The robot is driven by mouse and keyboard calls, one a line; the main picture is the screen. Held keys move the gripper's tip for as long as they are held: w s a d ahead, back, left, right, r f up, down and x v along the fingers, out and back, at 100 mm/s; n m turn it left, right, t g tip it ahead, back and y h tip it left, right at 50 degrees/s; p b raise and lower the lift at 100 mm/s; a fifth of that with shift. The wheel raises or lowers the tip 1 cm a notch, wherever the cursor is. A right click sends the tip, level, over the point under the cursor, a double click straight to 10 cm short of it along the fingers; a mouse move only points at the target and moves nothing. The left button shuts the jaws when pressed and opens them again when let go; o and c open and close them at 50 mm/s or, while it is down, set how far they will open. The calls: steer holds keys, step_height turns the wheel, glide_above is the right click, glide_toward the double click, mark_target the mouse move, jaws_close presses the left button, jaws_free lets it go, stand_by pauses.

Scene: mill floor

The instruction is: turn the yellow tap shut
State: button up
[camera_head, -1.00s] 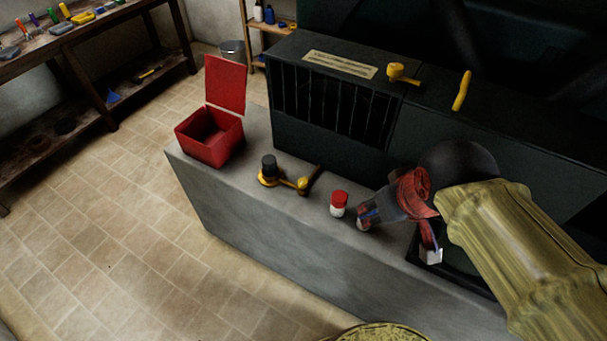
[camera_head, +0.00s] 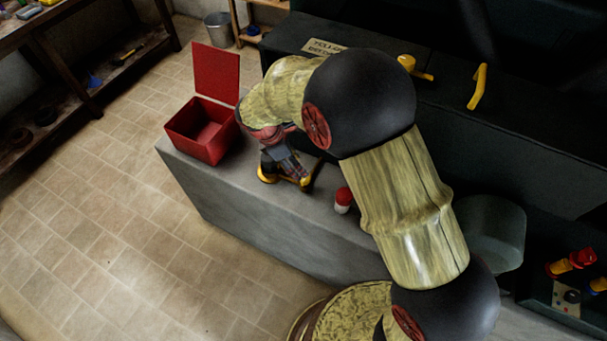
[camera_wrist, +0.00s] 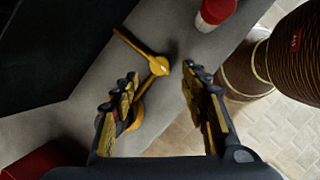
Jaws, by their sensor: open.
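The yellow tap (camera_head: 304,183) stands on the grey bench top, partly hidden by my gripper in the head view. In the wrist view the tap (camera_wrist: 158,66) shows a rounded yellow end, a thin bar running up to the left, and a yellow round part lower down, partly behind the left finger. My gripper (camera_wrist: 160,76) is open, pointing down over the tap, with one finger on each side of it in the picture. It also shows in the head view (camera_head: 281,168). I cannot tell whether the fingers touch the tap.
A red open-lidded box (camera_head: 203,136) stands left of the tap. A red-and-white jar (camera_head: 343,200) stands to its right, also in the wrist view (camera_wrist: 213,14). A dark machine with yellow levers (camera_head: 478,87) rises behind the bench.

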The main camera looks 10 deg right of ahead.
mark_target(305, 181)
steer(key=shift+n, duration=0.3)
steer(key=b+x, duration=0.1)
steer(key=x, duration=0.5)
steer(key=a+b+x, duration=0.1)
steer(key=x, duration=0.2)
steer(key=shift+f+b, duration=0.2)
steer(key=shift+b, duration=0.1)
steer(key=shift+c, duration=0.8)
steer(key=c, duration=0.9)
steer(key=shift+c, duration=0.2)
